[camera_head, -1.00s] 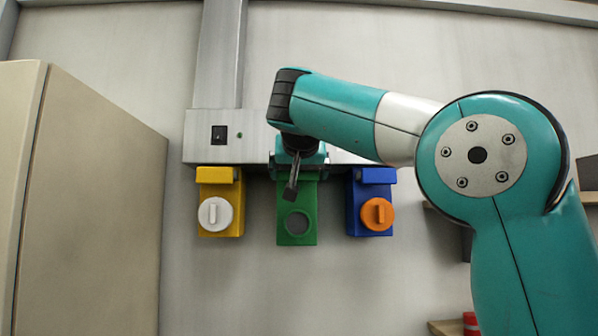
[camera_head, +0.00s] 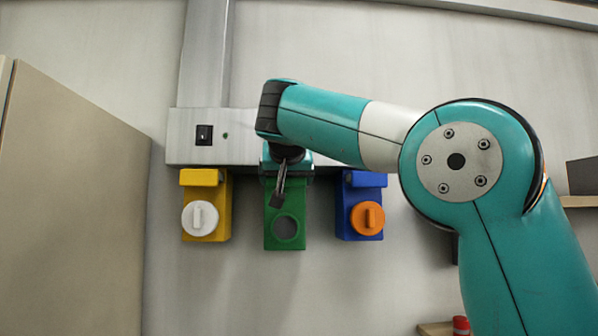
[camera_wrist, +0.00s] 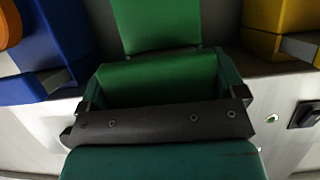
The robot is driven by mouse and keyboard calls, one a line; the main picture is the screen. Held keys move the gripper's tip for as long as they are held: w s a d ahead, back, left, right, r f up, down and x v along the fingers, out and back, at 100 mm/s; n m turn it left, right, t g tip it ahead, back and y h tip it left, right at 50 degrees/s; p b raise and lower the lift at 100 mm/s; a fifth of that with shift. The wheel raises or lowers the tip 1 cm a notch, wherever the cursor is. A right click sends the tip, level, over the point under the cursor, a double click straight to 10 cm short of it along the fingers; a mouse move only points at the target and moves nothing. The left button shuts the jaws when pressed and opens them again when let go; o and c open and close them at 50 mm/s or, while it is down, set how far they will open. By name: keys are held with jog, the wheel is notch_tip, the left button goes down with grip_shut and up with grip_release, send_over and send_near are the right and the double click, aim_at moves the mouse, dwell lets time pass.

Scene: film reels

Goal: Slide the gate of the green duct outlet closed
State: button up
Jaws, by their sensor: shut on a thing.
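The green duct outlet (camera_head: 270,236) hangs in the middle of three under a grey wall duct. A round grey opening shows in its lower front, with no cap over it. In the head view my gripper (camera_head: 287,172) is at its top and hides the gate there. In the wrist view, which is upside down, my gripper (camera_wrist: 162,88) is shut on the green gate block (camera_wrist: 158,80), with one finger on each side. The green outlet body (camera_wrist: 155,25) shows beyond it. How far the gate is slid cannot be told.
A yellow outlet (camera_head: 221,220) with a white knobbed cap is close on the left. A blue outlet (camera_head: 352,190) with an orange knobbed cap is close on the right. The grey duct (camera_head: 185,145) carries a black switch (camera_head: 204,135). A beige cabinet (camera_head: 75,200) stands at far left.

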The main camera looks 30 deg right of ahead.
jog(key=o, duration=1)
jog(key=p+v, duration=0.3)
jog(key=v, duration=1.4)
jog(key=shift+s+a+p, duration=0.15)
jog(key=shift+a+p, duration=0.05)
jog(key=shift+p, duration=0.2)
